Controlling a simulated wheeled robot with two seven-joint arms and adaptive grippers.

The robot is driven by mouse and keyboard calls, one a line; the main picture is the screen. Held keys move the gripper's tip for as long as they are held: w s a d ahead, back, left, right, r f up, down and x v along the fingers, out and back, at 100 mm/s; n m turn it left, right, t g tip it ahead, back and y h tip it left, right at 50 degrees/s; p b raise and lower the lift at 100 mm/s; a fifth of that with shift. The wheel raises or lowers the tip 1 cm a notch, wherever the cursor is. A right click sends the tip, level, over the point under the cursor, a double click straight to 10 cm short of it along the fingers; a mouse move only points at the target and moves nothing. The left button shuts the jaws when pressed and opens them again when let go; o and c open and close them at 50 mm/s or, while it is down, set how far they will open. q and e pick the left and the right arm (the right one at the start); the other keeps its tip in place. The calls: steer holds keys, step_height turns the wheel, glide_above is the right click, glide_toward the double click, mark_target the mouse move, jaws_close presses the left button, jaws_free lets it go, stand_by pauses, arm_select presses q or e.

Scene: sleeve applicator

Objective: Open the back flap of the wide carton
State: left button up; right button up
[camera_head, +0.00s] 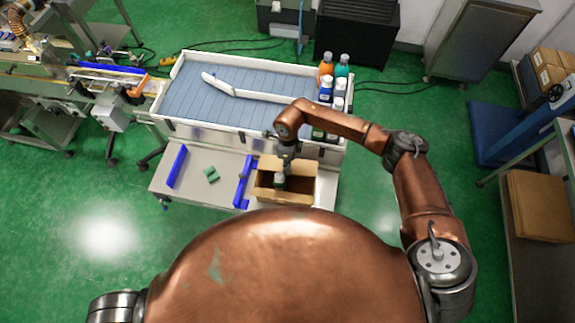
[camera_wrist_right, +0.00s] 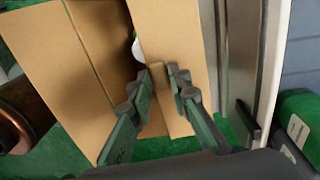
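The wide carton (camera_head: 297,199) stands on the white bench at the front of the conveyor, with its dark inside partly showing. A tan back flap (camera_head: 270,163) shows along its far side, partly hidden by my right arm. My right gripper (camera_head: 287,158) points down at this far side. In the right wrist view, its two fingers (camera_wrist_right: 166,78) are a small gap apart at a tan cardboard panel (camera_wrist_right: 180,40); I cannot tell whether they touch it. A small white-topped item (camera_wrist_right: 137,48) shows inside the carton. My left gripper is out of view.
Blue guide rails (camera_head: 242,182) stand left of the carton, with a green piece (camera_head: 211,174) on the bench. Behind is a grey conveyor (camera_head: 225,88) with a white curved guide. Several bottles (camera_head: 326,88) stand at its right end, near my right arm.

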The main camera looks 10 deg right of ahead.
jaws_close()
stand_by(0.4)
steer(key=shift+w+b, duration=0.15)
steer(key=shift+b, duration=0.55)
steer(key=w+g+b, duration=0.1)
steer(key=g+b, duration=0.1)
steer(key=b, duration=0.3)
steer(key=r+g+y+b, duration=0.1)
steer(key=g+b, duration=0.1)
steer(key=b, duration=0.2)
steer(key=w+g+b, duration=0.1)
steer(key=g+b, duration=0.1)
steer(key=b, duration=0.3)
steer(key=shift+w+d+r+y+b, duration=0.35)
steer(key=shift+r+y, duration=0.05)
steer(key=shift+w+r+g+b, duration=0.1)
steer(key=shift+r+g+b, duration=0.1)
steer(key=shift+g+b, duration=0.3)
steer(key=shift+d+r, duration=0.1)
steer(key=shift+o, duration=2)
jaws_free()
